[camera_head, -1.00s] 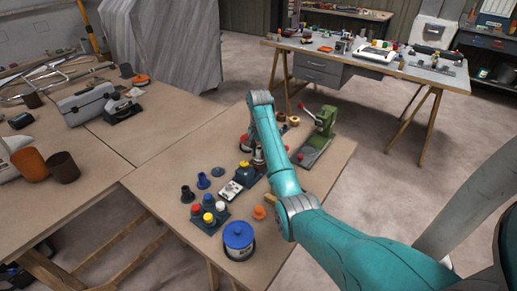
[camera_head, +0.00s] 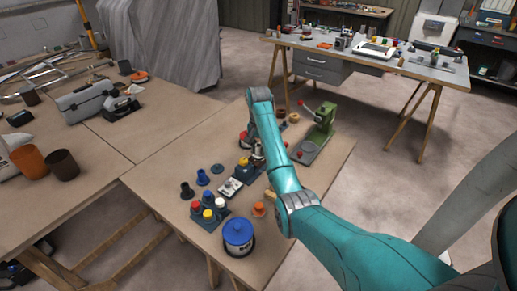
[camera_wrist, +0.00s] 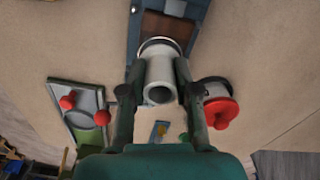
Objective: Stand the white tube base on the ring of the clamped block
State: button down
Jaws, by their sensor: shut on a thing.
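The white tube base (camera_wrist: 162,72) is held between the two fingers of my gripper (camera_wrist: 154,88), its round opening facing the wrist camera. Its far end is in front of a blue clamp (camera_wrist: 133,32) with a brown block (camera_wrist: 166,27) in it. A thin dark rim shows round the tube's far end; I cannot tell whether this is the block's ring or whether the tube touches it. In the head view the blue clamp (camera_head: 243,171) is on the near table, just left of my forearm, which hides most of the gripper.
A green press (camera_head: 320,132) stands right of my arm. A blue-lidded tub (camera_head: 238,238) and a rack of coloured caps (camera_head: 208,214) are nearer.

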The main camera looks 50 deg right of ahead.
jog(key=shift+f, duration=0.55)
dwell(0.4)
jog(key=c, duration=1.1)
grip_release()
jog(key=shift+c, duration=0.2)
